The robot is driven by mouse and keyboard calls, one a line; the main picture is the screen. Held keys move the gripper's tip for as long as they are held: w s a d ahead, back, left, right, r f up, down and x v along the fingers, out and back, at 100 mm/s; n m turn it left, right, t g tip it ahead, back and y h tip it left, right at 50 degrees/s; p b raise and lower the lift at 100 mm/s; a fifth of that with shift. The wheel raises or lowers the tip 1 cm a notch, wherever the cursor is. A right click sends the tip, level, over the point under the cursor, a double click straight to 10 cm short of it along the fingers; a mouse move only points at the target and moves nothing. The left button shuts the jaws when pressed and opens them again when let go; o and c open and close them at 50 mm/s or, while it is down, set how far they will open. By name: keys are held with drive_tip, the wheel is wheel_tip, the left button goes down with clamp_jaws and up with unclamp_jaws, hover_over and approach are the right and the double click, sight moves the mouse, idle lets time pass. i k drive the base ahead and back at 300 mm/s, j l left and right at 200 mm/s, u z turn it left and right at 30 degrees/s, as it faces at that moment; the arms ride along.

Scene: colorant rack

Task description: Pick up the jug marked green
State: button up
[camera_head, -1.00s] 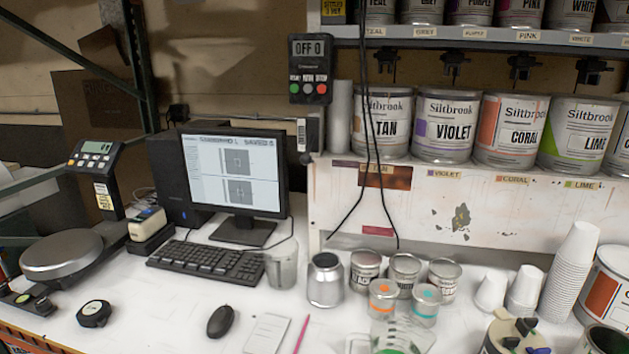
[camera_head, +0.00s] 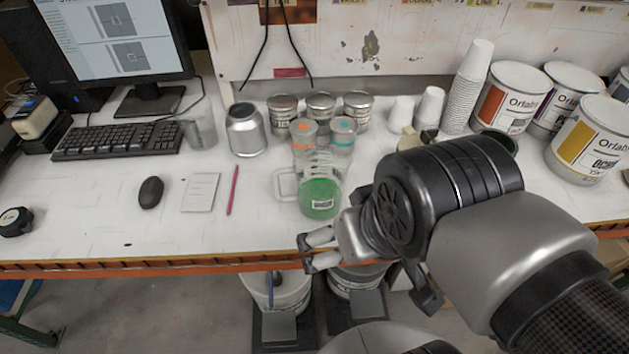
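The jug with green liquid (camera_head: 320,196) is a clear, handled measuring jug with a white label, its wording too small to read. It stands upright near the front of the white bench, with its handle to the left. My gripper (camera_head: 305,252) is in front of and below the jug, by the bench's front edge, pointing left. Its two fingers look apart with nothing between them. It is not touching the jug.
Small clear containers with orange (camera_head: 303,134) and teal (camera_head: 342,134) marks stand just behind the jug. Several small tins (camera_head: 283,110) and a silver can (camera_head: 245,135) are farther back. A pink pencil (camera_head: 233,190) lies left. Paint tins (camera_head: 590,145) stand right.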

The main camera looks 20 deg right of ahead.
sight(320, 170)
drive_tip(key=l+z, duration=0.1)
drive_tip(key=z, duration=0.4)
drive_tip(key=l+z, duration=0.1)
drive_tip(key=z, duration=0.35)
drive_tip(key=l+z, duration=0.1)
drive_tip(key=z, duration=0.4)
drive_tip(key=k+u, duration=0.1)
drive_tip(key=u, duration=1.4)
drive_tip(key=i+l, duration=0.1)
drive_tip(key=l, duration=0.15)
drive_tip(key=i+l+u, duration=0.1)
drive_tip(key=l+u, duration=0.25)
drive_tip(key=l, duration=0.2)
drive_tip(key=l+u, duration=0.35)
drive_tip(key=l, duration=0.2)
drive_tip(key=u, duration=1.05)
